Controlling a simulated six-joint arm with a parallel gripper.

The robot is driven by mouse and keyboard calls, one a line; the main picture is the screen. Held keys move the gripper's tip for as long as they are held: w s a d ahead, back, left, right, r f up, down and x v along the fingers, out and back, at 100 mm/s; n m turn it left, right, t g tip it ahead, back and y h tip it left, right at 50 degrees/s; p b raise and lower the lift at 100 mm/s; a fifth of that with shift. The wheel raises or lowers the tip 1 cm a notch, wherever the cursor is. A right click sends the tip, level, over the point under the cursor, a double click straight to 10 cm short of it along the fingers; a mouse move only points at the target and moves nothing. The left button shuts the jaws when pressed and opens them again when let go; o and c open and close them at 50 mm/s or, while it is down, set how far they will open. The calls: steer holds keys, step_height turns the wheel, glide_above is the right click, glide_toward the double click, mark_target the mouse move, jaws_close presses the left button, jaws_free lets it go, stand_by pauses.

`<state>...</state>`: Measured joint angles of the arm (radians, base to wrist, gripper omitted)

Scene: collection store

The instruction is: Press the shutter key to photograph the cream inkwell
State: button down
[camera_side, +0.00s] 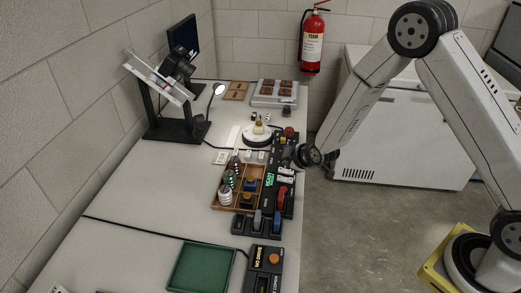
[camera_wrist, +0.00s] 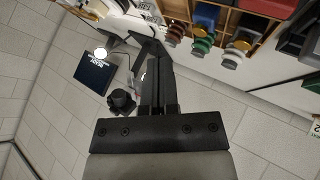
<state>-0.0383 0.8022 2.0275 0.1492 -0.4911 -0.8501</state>
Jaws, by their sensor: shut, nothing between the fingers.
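A small cream object, likely the cream inkwell (camera_side: 258,127), stands on a round white turntable (camera_side: 256,138) in the side view. A camera (camera_side: 177,66) on a black stand is tilted down on the table's far left; it also shows in the wrist view (camera_wrist: 122,102). A dark control panel (camera_side: 270,205) with coloured keys and a green lit READY display runs along the table's right edge. I cannot tell which key is the shutter key. My gripper (camera_side: 284,157) is low over the panel's far part; in the wrist view its fingers (camera_wrist: 151,45) are together and empty.
A wooden tray (camera_side: 219,206) of bottles and coloured blocks lies left of the panel. A green tray (camera_side: 201,268) and another dark control box (camera_side: 262,272) are in front. A monitor (camera_side: 183,38) stands behind the camera. The table's left middle is clear apart from a cable.

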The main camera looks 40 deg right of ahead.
mark_target(286, 190)
steer(key=shift+f, duration=0.1)
steer(key=shift+f, duration=4.35)
steer(key=shift+f, duration=0.85)
steer(key=shift+r, duration=0.85)
steer(key=shift+r, duration=0.15)
steer(key=shift+r, duration=2.4)
